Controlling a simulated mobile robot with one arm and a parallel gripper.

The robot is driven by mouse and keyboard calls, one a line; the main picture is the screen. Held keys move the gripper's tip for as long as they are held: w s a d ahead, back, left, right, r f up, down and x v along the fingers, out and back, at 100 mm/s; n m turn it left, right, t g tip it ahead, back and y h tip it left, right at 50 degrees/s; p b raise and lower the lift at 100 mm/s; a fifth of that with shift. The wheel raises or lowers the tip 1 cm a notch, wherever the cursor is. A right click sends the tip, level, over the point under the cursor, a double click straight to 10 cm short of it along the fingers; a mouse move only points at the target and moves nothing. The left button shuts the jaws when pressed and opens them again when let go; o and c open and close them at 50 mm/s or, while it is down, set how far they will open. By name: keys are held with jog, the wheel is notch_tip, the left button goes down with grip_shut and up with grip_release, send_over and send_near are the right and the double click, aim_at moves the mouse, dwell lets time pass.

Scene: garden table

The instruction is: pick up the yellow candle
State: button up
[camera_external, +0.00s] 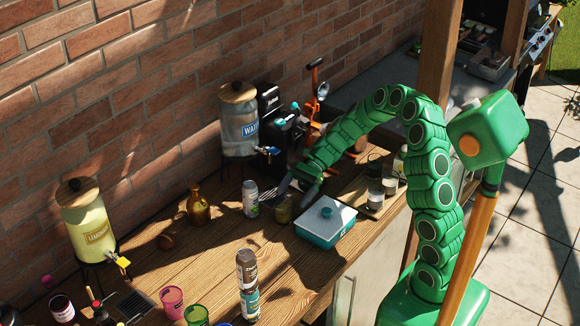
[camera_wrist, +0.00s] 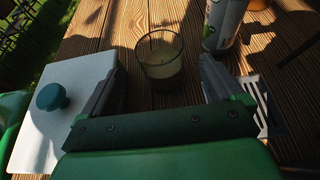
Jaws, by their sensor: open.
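The yellow candle (camera_wrist: 161,58) is a pale yellowish candle in a clear glass, standing upright on the wooden table in the wrist view. In the external view the candle (camera_external: 284,209) sits in shadow between a white can and a teal box, close to my fingertips. My gripper (camera_wrist: 158,85) is open, with one finger on each side of the space in front of the candle. Nothing is held between the fingers. In the external view my gripper (camera_external: 296,192) points down toward the table beside the candle. Whether a finger touches the glass cannot be told.
A teal box with a white lid (camera_external: 325,221) stands close on one side of the candle; its lid (camera_wrist: 70,105) is beside my finger. A white can (camera_external: 250,198) stands on the other side. A slotted grey object (camera_wrist: 262,105) lies near the other finger. More glasses (camera_external: 376,193) stand behind.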

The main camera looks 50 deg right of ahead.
aim_at(278, 214)
jog(key=shift+x, duration=3.9)
jog(key=shift+c, duration=0.4)
jog(key=c, duration=1.3)
jog(key=shift+r, duration=0.15)
